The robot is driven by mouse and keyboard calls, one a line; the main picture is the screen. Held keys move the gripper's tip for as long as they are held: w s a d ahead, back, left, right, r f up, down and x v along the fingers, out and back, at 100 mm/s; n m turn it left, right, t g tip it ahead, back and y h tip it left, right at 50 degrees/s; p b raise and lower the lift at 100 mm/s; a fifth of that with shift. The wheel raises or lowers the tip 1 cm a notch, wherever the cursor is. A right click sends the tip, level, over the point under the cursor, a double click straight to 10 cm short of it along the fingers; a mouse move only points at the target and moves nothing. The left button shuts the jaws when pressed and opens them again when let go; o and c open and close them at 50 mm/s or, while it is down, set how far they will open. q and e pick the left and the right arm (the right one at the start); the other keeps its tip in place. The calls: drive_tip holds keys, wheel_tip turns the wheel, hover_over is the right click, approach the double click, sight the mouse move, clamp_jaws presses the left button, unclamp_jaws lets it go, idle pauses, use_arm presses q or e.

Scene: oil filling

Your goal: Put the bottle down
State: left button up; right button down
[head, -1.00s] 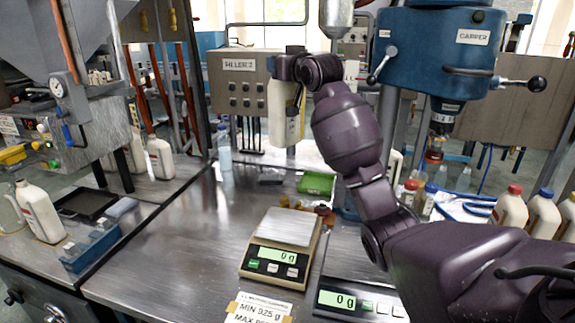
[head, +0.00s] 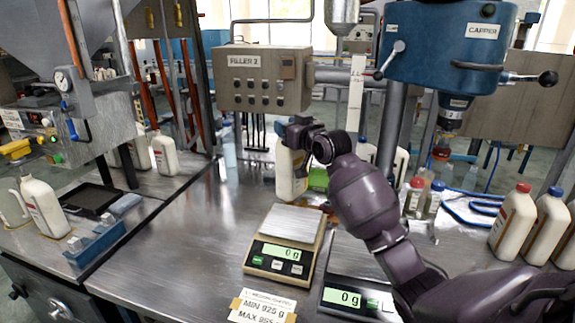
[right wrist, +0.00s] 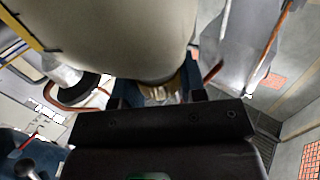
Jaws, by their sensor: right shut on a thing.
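A cream bottle (head: 290,174) is upright in the middle of the head view, behind the near scale. My right gripper (head: 300,140) is shut on its upper part, and my right arm comes in from the right. In the right wrist view the bottle (right wrist: 120,40) fills the top of the picture, close against the gripper (right wrist: 160,95). I cannot tell whether the bottle's base touches the steel table (head: 180,260). My left gripper is not in view.
Two scales (head: 284,250) (head: 352,280) reading 0 g stand in front of the bottle. Several capped bottles (head: 512,222) stand at the right. The capper (head: 440,45) and the Filler 2 box (head: 258,78) are behind.

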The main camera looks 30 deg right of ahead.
wheel_tip(320, 180, down, 4)
drive_tip(key=shift+f, duration=0.1)
drive_tip(key=shift+f+b, duration=0.5)
drive_tip(key=shift+f, duration=2.55)
drive_tip(key=c, duration=0.7)
unclamp_jaws()
drive_tip(key=shift+f, duration=0.1)
drive_tip(key=shift+s, duration=0.15)
approach(294, 166)
drive_tip(key=shift+w, duration=0.45)
